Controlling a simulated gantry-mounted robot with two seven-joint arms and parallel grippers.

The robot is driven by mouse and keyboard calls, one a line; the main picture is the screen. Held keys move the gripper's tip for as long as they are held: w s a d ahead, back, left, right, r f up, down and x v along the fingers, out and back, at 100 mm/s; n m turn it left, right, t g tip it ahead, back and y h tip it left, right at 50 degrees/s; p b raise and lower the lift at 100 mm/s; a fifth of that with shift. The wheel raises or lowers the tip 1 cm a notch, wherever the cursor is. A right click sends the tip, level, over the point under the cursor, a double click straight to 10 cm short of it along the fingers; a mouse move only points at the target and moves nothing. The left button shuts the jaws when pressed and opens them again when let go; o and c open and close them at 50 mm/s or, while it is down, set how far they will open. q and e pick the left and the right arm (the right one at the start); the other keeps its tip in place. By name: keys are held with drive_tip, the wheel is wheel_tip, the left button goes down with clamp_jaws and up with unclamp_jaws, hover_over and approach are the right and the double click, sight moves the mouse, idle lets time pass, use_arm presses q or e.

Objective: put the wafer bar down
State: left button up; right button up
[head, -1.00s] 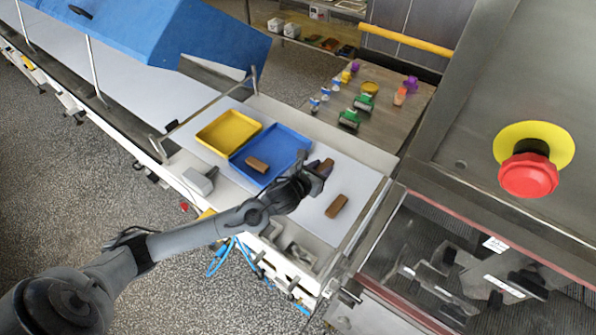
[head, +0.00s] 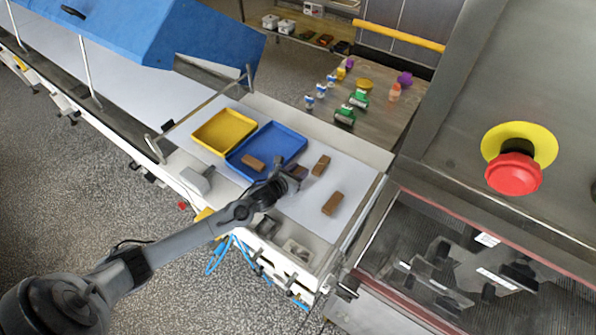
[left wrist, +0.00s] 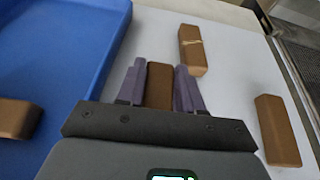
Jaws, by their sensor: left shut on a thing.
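My left gripper (head: 297,172) is shut on a brown wafer bar (left wrist: 158,86), which stands between its two purple-grey fingers. The gripper is over the white work surface (head: 305,205), just right of the blue tray (head: 291,141). I cannot tell whether the held bar touches the surface. One brown bar (head: 252,163) lies in the blue tray. A bar with pale stripes (left wrist: 193,50) lies on the white surface beyond the fingers. Another bar (head: 332,203) lies nearer the front right; it also shows in the left wrist view (left wrist: 277,130). My right gripper is not in view.
A yellow tray (head: 222,131) adjoins the blue tray on the left. A grey scoop-like object (head: 197,180) lies near the front edge. A red stop button (head: 514,173) is on the machine at right. Bottles and green items (head: 345,114) stand on a table behind.

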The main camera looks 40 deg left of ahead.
use_arm(q)
drive_tip(key=shift+f, duration=0.1)
drive_tip(key=o, duration=0.8)
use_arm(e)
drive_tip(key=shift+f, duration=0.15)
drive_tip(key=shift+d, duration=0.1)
use_arm(q)
drive_tip(key=shift+r, duration=0.2)
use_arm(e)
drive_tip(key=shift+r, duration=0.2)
use_arm(q)
drive_tip(key=v, duration=1)
drive_tip(key=shift+s, duration=0.4)
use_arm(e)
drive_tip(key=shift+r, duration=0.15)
use_arm(q)
drive_tip(key=shift+s+r, duration=0.3)
drive_tip(key=shift+s, duration=0.15)
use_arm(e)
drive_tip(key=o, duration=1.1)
